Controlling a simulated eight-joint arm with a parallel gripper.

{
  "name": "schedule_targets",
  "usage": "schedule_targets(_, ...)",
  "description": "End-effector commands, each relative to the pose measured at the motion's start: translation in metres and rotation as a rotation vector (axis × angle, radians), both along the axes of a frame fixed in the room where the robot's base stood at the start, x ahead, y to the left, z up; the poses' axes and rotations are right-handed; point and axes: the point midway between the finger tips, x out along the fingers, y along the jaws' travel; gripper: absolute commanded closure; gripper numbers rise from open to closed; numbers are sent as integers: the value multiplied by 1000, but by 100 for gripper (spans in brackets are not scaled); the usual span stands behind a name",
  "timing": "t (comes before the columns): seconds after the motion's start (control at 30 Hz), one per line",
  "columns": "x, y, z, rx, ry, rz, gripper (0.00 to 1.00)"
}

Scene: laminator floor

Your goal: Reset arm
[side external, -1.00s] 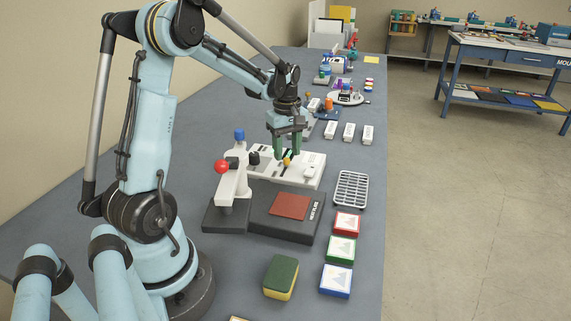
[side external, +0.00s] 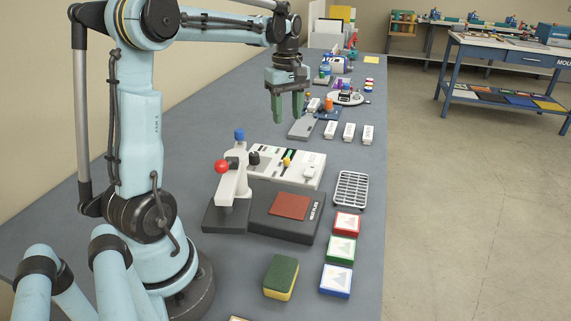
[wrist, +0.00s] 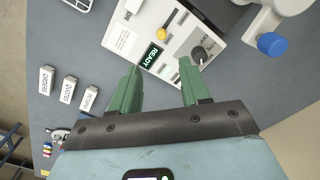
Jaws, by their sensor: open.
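My gripper (side external: 288,106) is open and empty, with two green fingers pointing down, in the air above the table. In the side external view it hangs above and behind the white control panel (side external: 309,179). In the wrist view my gripper's fingers (wrist: 158,92) are spread apart with nothing between them. The control panel (wrist: 185,28) lies beyond the fingertips, with a lit "READY" display, a black knob and a yellow-tipped lever.
A press with a red ball handle (side external: 221,167) stands before the panel, beside a hot plate (side external: 262,228). A wire rack (side external: 351,190), colored boxes (side external: 341,249) and a sponge (side external: 281,277) lie nearby. Labelled white blocks (side external: 349,132) stand behind. The table's left side is clear.

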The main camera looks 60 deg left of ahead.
Motion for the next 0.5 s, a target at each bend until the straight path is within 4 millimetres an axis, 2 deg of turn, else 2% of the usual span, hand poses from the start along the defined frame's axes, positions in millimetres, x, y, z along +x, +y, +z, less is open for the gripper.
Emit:
schedule_targets(0.17, 0, -4, 1, 4, -6, -19, 54)
schedule_targets(0.27, 0, -19, 3, 20, -32, -101, 54)
schedule_targets(0.5, -10, -89, 9, 121, -167, -520, 54)
